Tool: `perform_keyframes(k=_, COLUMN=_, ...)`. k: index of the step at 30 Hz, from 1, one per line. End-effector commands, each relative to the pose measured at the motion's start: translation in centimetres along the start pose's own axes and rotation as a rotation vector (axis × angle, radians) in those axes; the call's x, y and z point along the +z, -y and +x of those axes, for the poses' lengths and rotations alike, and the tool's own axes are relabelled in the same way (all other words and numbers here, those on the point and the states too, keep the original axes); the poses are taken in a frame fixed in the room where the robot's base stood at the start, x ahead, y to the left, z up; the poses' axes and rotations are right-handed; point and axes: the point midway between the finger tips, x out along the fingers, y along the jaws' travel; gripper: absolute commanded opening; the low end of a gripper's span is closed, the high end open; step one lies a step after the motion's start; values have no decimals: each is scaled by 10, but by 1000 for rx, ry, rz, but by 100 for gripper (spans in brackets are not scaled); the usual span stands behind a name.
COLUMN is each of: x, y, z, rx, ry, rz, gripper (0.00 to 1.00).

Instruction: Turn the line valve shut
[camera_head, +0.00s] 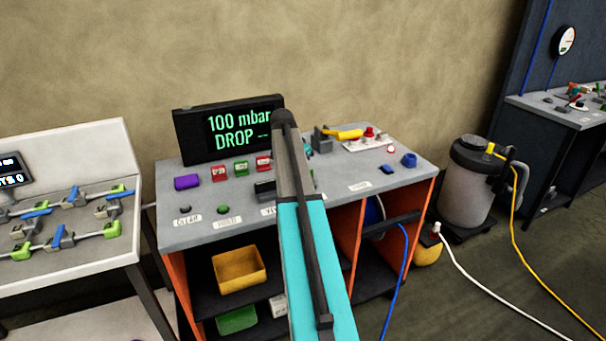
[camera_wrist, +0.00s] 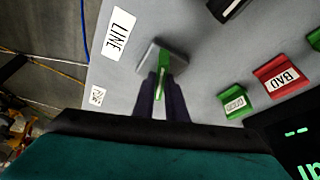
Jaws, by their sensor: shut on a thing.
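The line valve shows in the wrist view as a grey body (camera_wrist: 176,53) with a narrow green handle (camera_wrist: 164,68), beside a white label reading LINE (camera_wrist: 118,33). My gripper (camera_wrist: 162,84) has its two dark fingers on either side of the green handle and is shut on it. The handle points roughly along the fingers; its lower part is partly hidden between them. In the head view my turquoise arm reaches over the bench and hides the gripper and most of the valve. A black display (camera_head: 230,128) behind the bench reads "100 mbar DROP --".
The grey bench top (camera_head: 215,225) also carries a purple block (camera_head: 187,182), red and green labelled blocks (camera_head: 241,168), a yellow-handled part (camera_head: 345,134) and a blue cup (camera_head: 409,160). A tank (camera_head: 468,185) with hoses stands right. A fixture table (camera_head: 60,265) stands left.

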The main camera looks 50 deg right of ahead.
Motion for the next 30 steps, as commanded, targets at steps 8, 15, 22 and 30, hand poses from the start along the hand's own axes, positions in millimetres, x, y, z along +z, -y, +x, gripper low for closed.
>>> perform_keyframes(k=8, x=0, y=6, z=0, rx=81, ry=3, rz=206, gripper=0)
perform_keyframes(k=15, x=0, y=7, z=0, rx=132, ry=3, rz=330, gripper=0)
perform_keyframes(k=22, x=1, y=6, z=-1, rx=152, ry=4, rz=381, gripper=0)
perform_keyframes(k=30, x=1, y=6, z=-1, rx=154, ry=4, rz=387, gripper=0)
